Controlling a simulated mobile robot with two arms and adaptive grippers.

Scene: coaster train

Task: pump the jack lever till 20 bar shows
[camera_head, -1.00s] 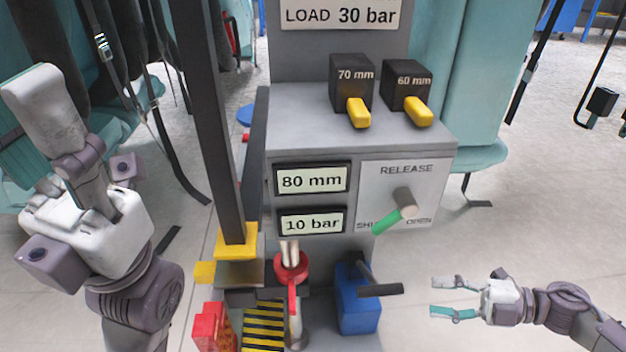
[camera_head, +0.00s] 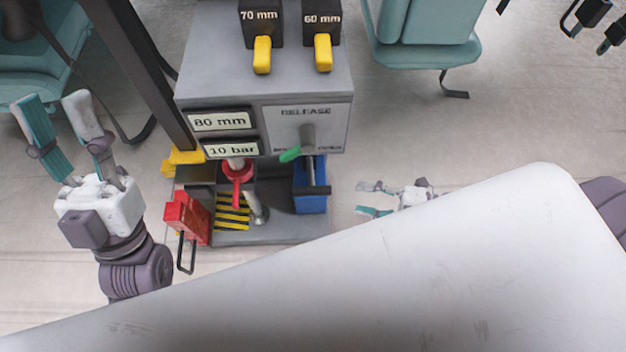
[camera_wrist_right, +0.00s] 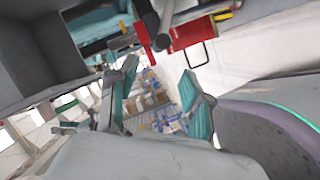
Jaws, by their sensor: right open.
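The blue jack pump (camera_head: 308,200) stands on the base plate at the foot of the grey stand. Its dark lever (camera_head: 317,190) sticks out at the top. The gauge above reads 10 bar (camera_head: 231,150). The release knob (camera_head: 307,138) with a green pointer sits on the panel to its right. My right gripper (camera_head: 358,198) is open and empty, right of the lever and apart from it. Its fingers also show in the right wrist view (camera_wrist_right: 160,78), with nothing between them. My left gripper (camera_head: 58,118) is open and empty at the left, fingers pointing up.
Another display reads 80 mm (camera_head: 220,121). A red block with a wire handle (camera_head: 186,218) stands left of the striped plate; it also shows in the right wrist view (camera_wrist_right: 190,33). My own white arm link covers the lower right. Teal seats (camera_head: 425,40) stand behind.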

